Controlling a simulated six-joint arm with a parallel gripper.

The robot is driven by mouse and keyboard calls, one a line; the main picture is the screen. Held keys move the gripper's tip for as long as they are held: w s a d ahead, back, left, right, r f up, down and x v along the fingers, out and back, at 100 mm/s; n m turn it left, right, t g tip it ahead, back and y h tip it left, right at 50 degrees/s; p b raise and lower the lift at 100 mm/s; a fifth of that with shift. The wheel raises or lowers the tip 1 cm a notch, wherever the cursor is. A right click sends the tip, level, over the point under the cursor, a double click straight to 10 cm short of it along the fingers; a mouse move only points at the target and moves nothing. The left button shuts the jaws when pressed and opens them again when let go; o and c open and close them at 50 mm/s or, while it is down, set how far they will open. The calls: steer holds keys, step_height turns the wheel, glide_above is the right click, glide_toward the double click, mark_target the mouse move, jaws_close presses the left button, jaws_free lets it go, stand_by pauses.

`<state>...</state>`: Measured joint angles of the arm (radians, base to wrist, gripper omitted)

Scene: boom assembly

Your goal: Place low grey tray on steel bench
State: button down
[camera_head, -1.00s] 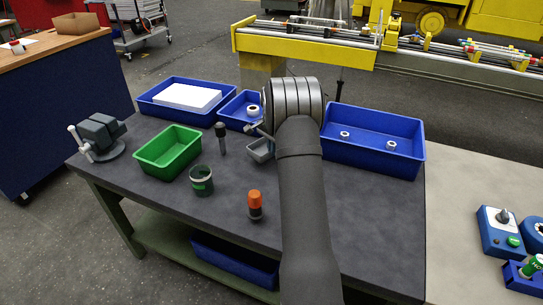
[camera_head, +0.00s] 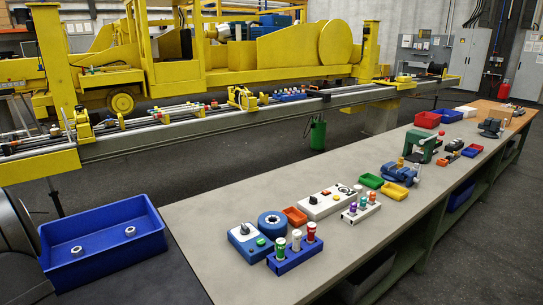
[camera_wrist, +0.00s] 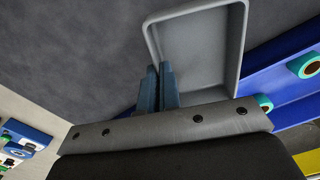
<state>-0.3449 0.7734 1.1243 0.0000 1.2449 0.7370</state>
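The low grey tray (camera_wrist: 200,45) shows in the wrist view, directly beyond my fingers, with its open inside visible. My gripper (camera_wrist: 160,72) has its two blue-grey fingers close together at the tray's near left corner, apparently pinching its wall. The contact itself is partly hidden. The tray and fingers are out of the current head view. A long bench with a pale grey top (camera_head: 215,215) runs to the far right in the head view; I cannot tell whether it is the steel one. A dark bench top (camera_head: 130,285) adjoins it at the left.
A blue bin (camera_head: 105,240) with two rings stands on the dark top. On the pale bench, a blue control box (camera_head: 248,243), blue rack (camera_head: 295,255) and white control box (camera_head: 328,202) stand along the middle. The pale top's near left part is clear.

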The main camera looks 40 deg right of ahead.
step_height(320, 180, up, 5)
steer(key=shift+f, duration=0.1)
steer(key=w+d+m, duration=0.3)
steer(key=d+m, duration=0.2)
steer(key=d, duration=1.3)
steer(key=w+d+m, duration=0.4)
steer(key=d+m, duration=0.2)
steer(key=d, duration=1.1)
steer(key=s+d+m, duration=0.4)
steer(key=d, duration=0.9)
steer(key=s+d+m, duration=0.4)
steer(key=s+d, duration=0.1)
steer(key=d, duration=0.8)
steer(key=s+d+m, duration=1.2)
steer(key=s+d, duration=1.8)
steer(key=s, duration=0.1)
steer(key=w+f, duration=0.3)
steer(key=f, duration=0.1)
steer(key=w+f, duration=0.7)
steer(key=shift+w+d+f, duration=0.1)
steer(key=shift+w+f, duration=0.15)
steer(key=shift+f, duration=0.15)
steer(key=shift+w+f, duration=0.3)
steer(key=shift+w, duration=0.1)
steer(key=shift+f, duration=1.9)
